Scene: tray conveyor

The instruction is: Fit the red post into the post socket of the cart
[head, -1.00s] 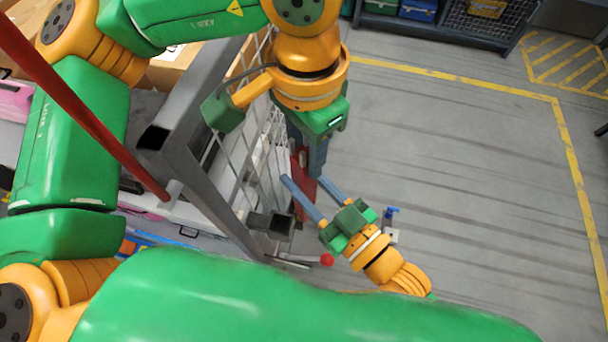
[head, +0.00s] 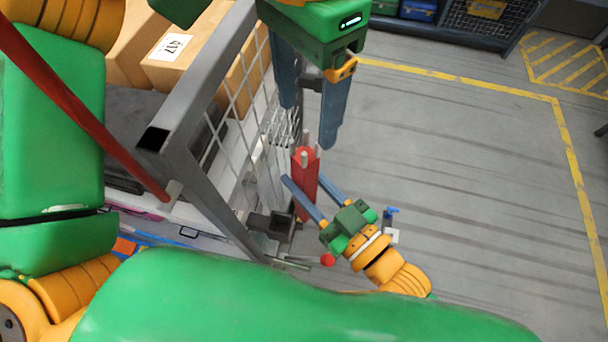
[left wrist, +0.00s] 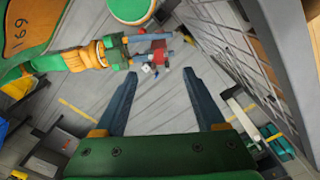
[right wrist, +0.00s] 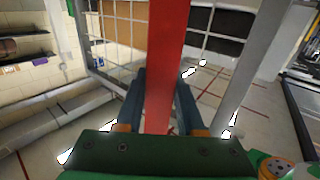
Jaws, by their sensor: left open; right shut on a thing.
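The red post (head: 306,172) stands roughly upright beside the cart frame, with pale pins at its upper end. My right gripper (head: 304,188) is shut on it; the right wrist view shows the post (right wrist: 167,60) between the fingers. My left gripper (head: 309,120) is open and empty, just above the post in the picture. The left wrist view shows the post small (left wrist: 158,46), beyond my open fingers. A dark square socket (head: 268,224) sits at the cart's lower corner, left of the post's lower part. Whether the post's lower end touches it cannot be told.
The cart's grey frame (head: 190,105) and wire mesh (head: 235,115) stand close left of both grippers. Cardboard boxes (head: 180,60) lie behind the frame. A long red bar (head: 85,115) slants across the left.

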